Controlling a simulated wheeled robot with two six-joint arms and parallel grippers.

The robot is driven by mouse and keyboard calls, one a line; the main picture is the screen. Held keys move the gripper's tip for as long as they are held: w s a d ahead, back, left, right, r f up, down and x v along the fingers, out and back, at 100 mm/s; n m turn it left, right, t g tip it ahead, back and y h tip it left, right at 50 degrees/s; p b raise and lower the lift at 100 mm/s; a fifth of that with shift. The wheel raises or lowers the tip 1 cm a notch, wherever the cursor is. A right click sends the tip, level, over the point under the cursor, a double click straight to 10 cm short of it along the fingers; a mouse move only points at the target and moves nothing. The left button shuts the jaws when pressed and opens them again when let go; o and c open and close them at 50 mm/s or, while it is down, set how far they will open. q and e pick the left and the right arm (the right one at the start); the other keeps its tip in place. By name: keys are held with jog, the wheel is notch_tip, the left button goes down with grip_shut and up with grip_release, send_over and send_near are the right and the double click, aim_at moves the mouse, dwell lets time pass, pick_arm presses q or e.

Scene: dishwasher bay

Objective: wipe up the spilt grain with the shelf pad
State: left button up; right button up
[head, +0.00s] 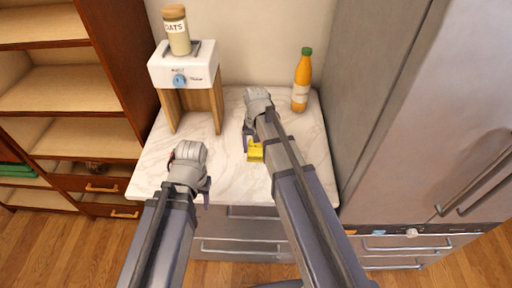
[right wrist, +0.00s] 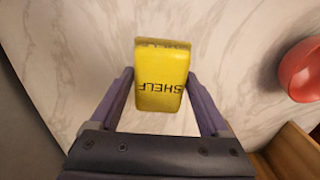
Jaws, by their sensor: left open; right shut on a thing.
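The yellow shelf pad (right wrist: 160,78), with upside-down SHELF lettering, is between the fingers of my right gripper (right wrist: 161,76) in the right wrist view. In the head view the pad (head: 255,152) shows beside my right arm, over the marble counter (head: 232,125). My right gripper is shut on it. I cannot tell whether the pad touches the counter. My left gripper (head: 207,190) is open over the counter's front left part, with its fingers partly hidden. I can make out no spilt grain in either view; my arms cover part of the counter.
A white dispenser (head: 205,72) on a wooden stand bears an oats jar (head: 177,32) at the back left. An orange bottle (head: 301,82) stands at the back right, near the grey fridge (head: 375,70). A red rounded object (right wrist: 301,72) shows in the right wrist view.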

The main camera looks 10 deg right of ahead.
notch_tip(320, 180, up, 3)
jog(key=p, duration=0.3)
dwell(0.4)
dwell(0.5)
